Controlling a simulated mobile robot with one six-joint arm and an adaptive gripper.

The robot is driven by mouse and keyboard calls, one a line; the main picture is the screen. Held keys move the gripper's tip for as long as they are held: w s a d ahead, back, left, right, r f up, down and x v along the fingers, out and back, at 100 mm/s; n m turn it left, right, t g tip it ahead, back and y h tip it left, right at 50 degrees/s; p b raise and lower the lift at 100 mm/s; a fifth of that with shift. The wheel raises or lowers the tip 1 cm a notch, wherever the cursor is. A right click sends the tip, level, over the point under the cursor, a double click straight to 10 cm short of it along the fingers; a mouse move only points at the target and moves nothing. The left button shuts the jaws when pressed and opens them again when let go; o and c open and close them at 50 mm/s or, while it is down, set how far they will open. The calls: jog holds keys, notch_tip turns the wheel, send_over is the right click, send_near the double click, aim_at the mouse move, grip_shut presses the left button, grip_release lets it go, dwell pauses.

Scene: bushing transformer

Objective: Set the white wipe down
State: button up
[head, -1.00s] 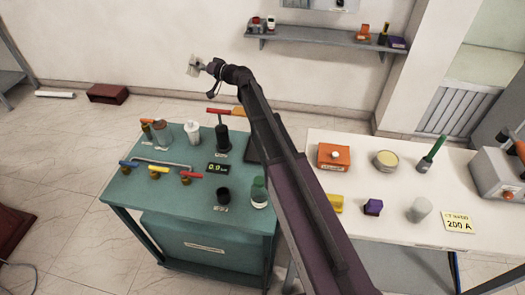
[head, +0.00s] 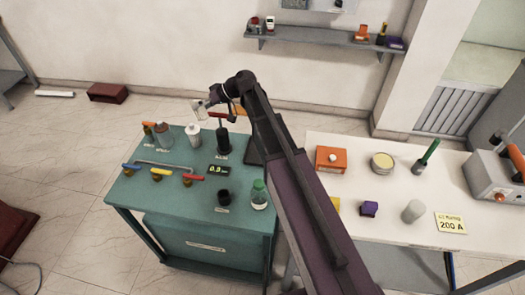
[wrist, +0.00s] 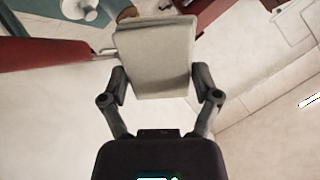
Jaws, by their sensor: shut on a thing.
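The white wipe (wrist: 155,60) is a pale flat piece held between the two fingers of my gripper (wrist: 158,85) in the wrist view. In the head view my gripper (head: 208,103) is shut on the wipe (head: 199,109).
The white table (head: 330,146) at right holds several items. A wall shelf (head: 330,36) is behind.

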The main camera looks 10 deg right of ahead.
jog(key=s+d+f+n+g+h+p, duration=0.1)
jog(key=s+d+f+n+g+h, duration=0.15)
jog(key=s+d+h, duration=0.35)
jog(key=s+d+f+n+g+h+p, duration=0.1)
jog(key=s+d+f+n+h, duration=0.2)
jog(key=s, duration=0.6)
jog(key=s+d+f+h+b, duration=0.1)
jog(key=f+b, duration=0.2)
jog(key=f, duration=0.1)
jog(key=s+d+f+t+b, duration=0.1)
jog(key=d+f+b, duration=0.1)
jog(key=f+b, duration=0.2)
jog(key=s+d+f+h+b, duration=0.1)
jog(key=f+b, duration=0.3)
jog(key=shift+d+f+n+t+h, duration=0.25)
jog(key=shift+d+n+t+h, duration=0.05)
jog(key=shift+n+t, duration=0.05)
jog(key=shift+w, duration=0.15)
jog(key=w+d, duration=0.2)
jog(key=w, duration=0.2)
jog(key=w+d+f+b, duration=0.1)
jog(key=w+d, duration=0.1)
jog(key=w, duration=0.2)
jog(key=w+d, duration=0.2)
jog(key=w, duration=0.2)
jog(key=shift+w+d+f+b, duration=0.15)
jog(key=shift+w+d+b, duration=0.25)
